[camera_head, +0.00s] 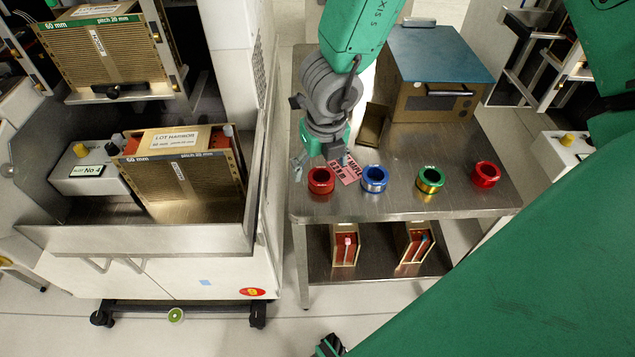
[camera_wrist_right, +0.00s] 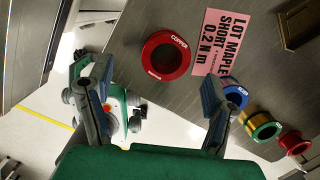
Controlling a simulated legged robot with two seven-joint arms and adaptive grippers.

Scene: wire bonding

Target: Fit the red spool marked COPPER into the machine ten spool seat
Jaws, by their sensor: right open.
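The red spool marked COPPER (camera_wrist_right: 148,60) sits on the metal table, its lettering readable in the right wrist view. In the head view the leftmost red spool (camera_head: 321,187) sits near the table's front left edge. My right gripper (camera_head: 321,164) hangs just above and behind that spool. In the right wrist view my right gripper (camera_wrist_right: 155,78) has its fingers wide apart with nothing between them, and the spool shows beyond the gap. I cannot pick out the machine ten seat. My left gripper is not clearly seen.
A blue spool (camera_head: 374,184), a green and gold spool (camera_head: 429,184) and a second red spool (camera_head: 485,179) stand to the right. A pink LOT MAPLE card (camera_head: 348,170) lies beside the COPPER spool. A blue-topped box (camera_head: 425,105) stands behind. A white machine (camera_head: 160,278) stands left, beyond a gap.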

